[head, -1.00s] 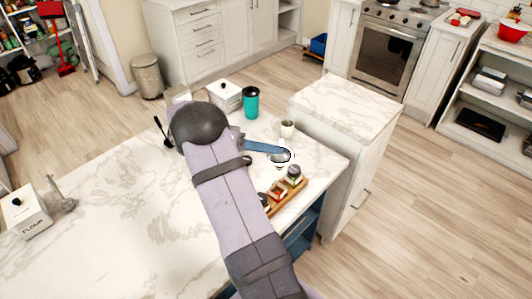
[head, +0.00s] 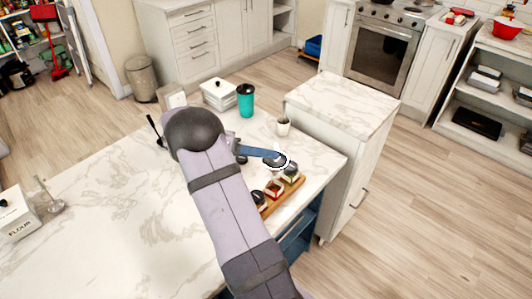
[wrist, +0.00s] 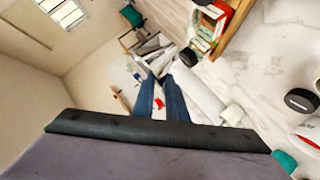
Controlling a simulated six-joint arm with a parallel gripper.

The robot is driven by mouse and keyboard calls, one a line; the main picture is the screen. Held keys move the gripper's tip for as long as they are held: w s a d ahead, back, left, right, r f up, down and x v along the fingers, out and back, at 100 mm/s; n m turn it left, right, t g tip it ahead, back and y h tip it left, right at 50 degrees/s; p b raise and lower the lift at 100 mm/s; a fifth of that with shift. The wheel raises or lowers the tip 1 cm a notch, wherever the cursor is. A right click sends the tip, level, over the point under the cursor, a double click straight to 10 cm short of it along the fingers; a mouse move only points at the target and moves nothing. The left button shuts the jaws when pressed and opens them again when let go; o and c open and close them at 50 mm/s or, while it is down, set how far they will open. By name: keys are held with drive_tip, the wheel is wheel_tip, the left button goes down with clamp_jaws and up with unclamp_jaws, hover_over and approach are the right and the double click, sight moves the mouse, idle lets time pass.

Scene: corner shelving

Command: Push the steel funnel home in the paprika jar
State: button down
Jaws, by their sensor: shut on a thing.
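My gripper (head: 272,156) reaches right from my arm, its blue fingers shut on the steel funnel (head: 281,163), a small shiny pale ring at their tips. The funnel is just behind the far end of the wooden tray (head: 284,200), close to the rear jar (head: 290,174); whether it touches it I cannot tell. The middle jar (head: 273,189) shows red and looks like the paprika jar.
A dark-lidded jar (head: 259,199) stands at the tray's near end. A white cup (head: 283,127), a teal tumbler (head: 246,101) and a white lidded canister (head: 219,94) stand behind. The marble top's left part is mostly clear. A flour canister (head: 14,215) stands far left.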

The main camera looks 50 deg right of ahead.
drive_tip(key=shift+f+b, duration=0.7)
drive_tip(key=shift+f, duration=0.4)
drive_tip(key=shift+b, duration=0.8)
idle(1.3)
drive_tip(key=shift+f+b, duration=1.55)
drive_tip(key=shift+b, duration=0.05)
drive_tip(key=c, duration=1.7)
unclamp_jaws()
drive_tip(key=shift+w+a, duration=0.1)
drive_tip(key=b+v, duration=0.1)
drive_tip(key=v, duration=0.6)
drive_tip(key=shift+b, duration=0.3)
